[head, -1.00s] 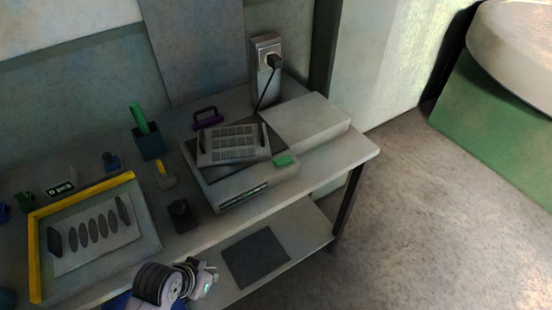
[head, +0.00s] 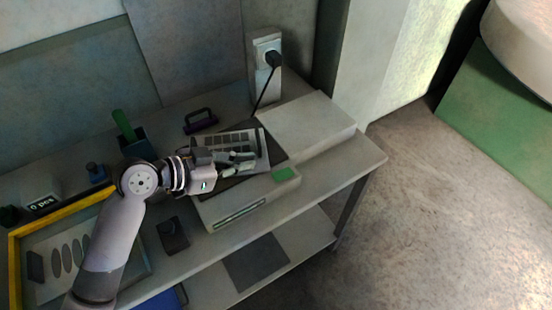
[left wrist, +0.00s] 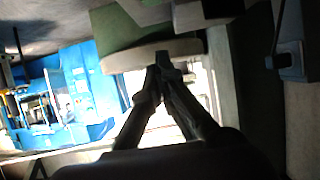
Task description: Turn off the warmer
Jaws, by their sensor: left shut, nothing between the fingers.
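The warmer (head: 245,207) is a grey box on the table with a dark top and a slot in its front. A green switch-like patch (head: 284,174) sits at its front right corner. A grey slotted plate (head: 247,138) lies on the warmer, partly hidden by my left gripper (head: 250,163). That gripper is shut and empty, above the warmer and left of the green patch, apart from it in the picture. Its closed fingers also show in the left wrist view (left wrist: 162,68). A black cord runs from behind the warmer to a plug (head: 273,59) in the wall outlet. My right gripper is not in view.
A pale block (head: 305,128) stands right of the warmer. A purple handle (head: 201,121), a dark holder with a green stick (head: 123,125) and a dark stand (head: 173,235) are near. A yellow-edged tray (head: 14,270) lies left.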

